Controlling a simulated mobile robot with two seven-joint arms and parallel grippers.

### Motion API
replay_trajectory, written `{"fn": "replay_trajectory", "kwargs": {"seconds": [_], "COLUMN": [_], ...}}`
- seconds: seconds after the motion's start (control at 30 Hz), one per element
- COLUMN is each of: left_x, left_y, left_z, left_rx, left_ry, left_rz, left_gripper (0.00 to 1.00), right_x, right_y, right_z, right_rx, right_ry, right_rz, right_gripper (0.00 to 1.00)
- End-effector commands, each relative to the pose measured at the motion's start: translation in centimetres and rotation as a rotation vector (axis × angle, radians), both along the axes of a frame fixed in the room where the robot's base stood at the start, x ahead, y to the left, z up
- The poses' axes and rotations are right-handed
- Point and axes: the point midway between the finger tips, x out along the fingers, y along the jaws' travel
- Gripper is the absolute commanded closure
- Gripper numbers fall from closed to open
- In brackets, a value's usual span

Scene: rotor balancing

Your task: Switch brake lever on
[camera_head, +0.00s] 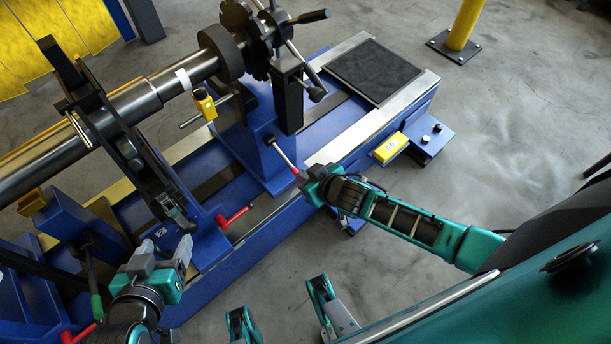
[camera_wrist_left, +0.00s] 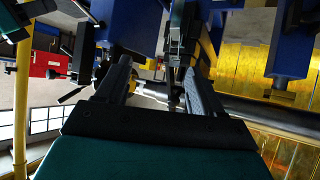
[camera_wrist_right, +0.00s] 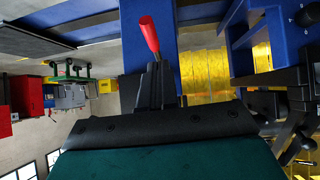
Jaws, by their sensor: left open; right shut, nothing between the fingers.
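A lever with a silver rod (camera_head: 284,157) and a red grip (camera_head: 299,173) juts from the front of the blue pedestal. I take it to be the brake lever. My right gripper (camera_head: 311,177) is at the grip end, shut and empty. In the right wrist view, the red grip (camera_wrist_right: 149,34) stands just beyond the closed fingertips (camera_wrist_right: 153,75). I cannot tell whether they touch it. My left gripper (camera_head: 166,252) is open and empty at the lower left, near the blue base; its spread fingers show in the left wrist view (camera_wrist_left: 160,85).
A shaft (camera_head: 135,101) with a toothed disc (camera_head: 246,30) lies across the blue machine. Another red handle (camera_head: 236,216) is right of my left gripper. A green-tipped lever (camera_head: 96,304) is at lower left. A yellow box (camera_head: 390,147) sits on the right side.

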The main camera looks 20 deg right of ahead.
Motion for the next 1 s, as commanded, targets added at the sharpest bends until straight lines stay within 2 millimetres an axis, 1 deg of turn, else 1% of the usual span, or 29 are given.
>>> {"fn": "replay_trajectory", "kwargs": {"seconds": [0.03, 0.1, 0.3, 0.4, 0.6, 1.0], "left_x": [0.0, -0.1, -0.6, -0.8, -0.8, -0.8], "left_y": [0.0, 0.2, 0.7, 1.0, 1.5, 1.4], "left_z": [1.0, 1.3, 1.0, 0.9, 0.9, 0.9], "left_rx": [0.000, 0.002, 0.010, 0.016, 0.024, 0.024], "left_ry": [-0.003, -0.007, 0.005, 0.007, 0.009, 0.006], "left_rz": [0.001, 0.004, 0.017, 0.023, 0.029, 0.026], "left_gripper": [0.33, 0.33, 0.33, 0.33, 0.33, 0.33], "right_x": [-1.4, -2.7, -5.7, -6.8, -7.7, -7.8], "right_y": [-0.3, -0.6, -1.5, -1.8, -2.1, -2.1], "right_z": [1.0, 1.9, 4.1, 4.8, 5.5, 5.5], "right_rx": [0.001, 0.002, 0.002, 0.001, 0.001, 0.001], "right_ry": [0.004, 0.004, 0.001, 0.000, -0.002, -0.002], "right_rz": [-0.001, 0.000, 0.001, 0.001, 0.000, 0.001], "right_gripper": [1.00, 1.00, 1.00, 1.00, 1.00, 1.00]}}
